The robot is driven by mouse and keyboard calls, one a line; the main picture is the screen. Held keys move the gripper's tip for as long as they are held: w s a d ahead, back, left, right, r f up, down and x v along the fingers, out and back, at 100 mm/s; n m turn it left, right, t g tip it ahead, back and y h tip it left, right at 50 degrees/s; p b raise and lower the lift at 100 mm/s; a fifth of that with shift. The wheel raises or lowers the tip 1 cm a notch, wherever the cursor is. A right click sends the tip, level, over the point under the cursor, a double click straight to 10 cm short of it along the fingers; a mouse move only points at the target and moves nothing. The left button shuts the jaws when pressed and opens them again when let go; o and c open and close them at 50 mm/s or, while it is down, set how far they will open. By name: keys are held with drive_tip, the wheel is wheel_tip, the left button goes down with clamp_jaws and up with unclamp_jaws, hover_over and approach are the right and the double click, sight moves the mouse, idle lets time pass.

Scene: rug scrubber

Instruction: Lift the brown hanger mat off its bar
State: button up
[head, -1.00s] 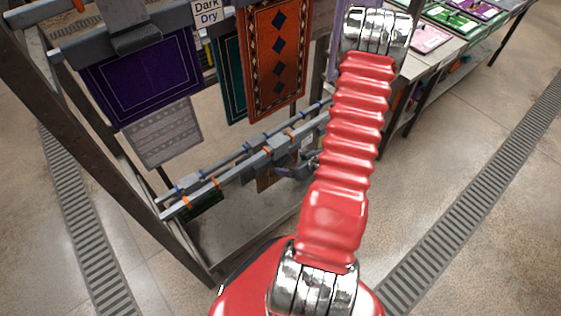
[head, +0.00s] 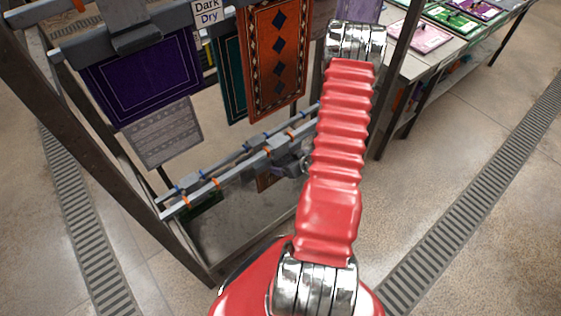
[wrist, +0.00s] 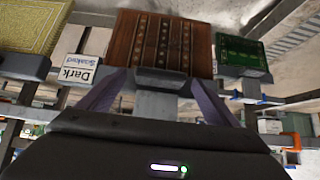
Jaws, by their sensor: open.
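The brown hanger mat (wrist: 158,42), with darker stripes and rows of small light marks, shows at the top middle of the wrist view. A grey holder (wrist: 160,79) lies along its near edge. My gripper (wrist: 157,84) is open and empty, its two purple-grey fingers spread to either side of the holder. The gap in depth between the fingers and the holder is hard to tell. In the head view my arm hides the gripper, and I cannot make out the brown mat clearly there.
In the wrist view, a yellow mat (wrist: 28,25) hangs left and a green mat (wrist: 241,50) right, beside a "Dark Soaked" label (wrist: 77,72). In the head view, purple (head: 143,75) and orange (head: 276,55) mats hang on the rack. A table (head: 412,62) with mats stands right.

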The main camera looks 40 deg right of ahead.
drive_tip(key=shift+f, duration=0.1)
idle(0.5)
drive_tip(key=c, duration=1.6)
drive_tip(key=shift+r, duration=0.2)
drive_tip(key=shift+w+r, duration=0.1)
drive_tip(key=shift+r, duration=1.2)
drive_tip(key=s+a, duration=0.2)
drive_tip(key=s, duration=1.6)
drive_tip(key=shift+r, duration=0.3)
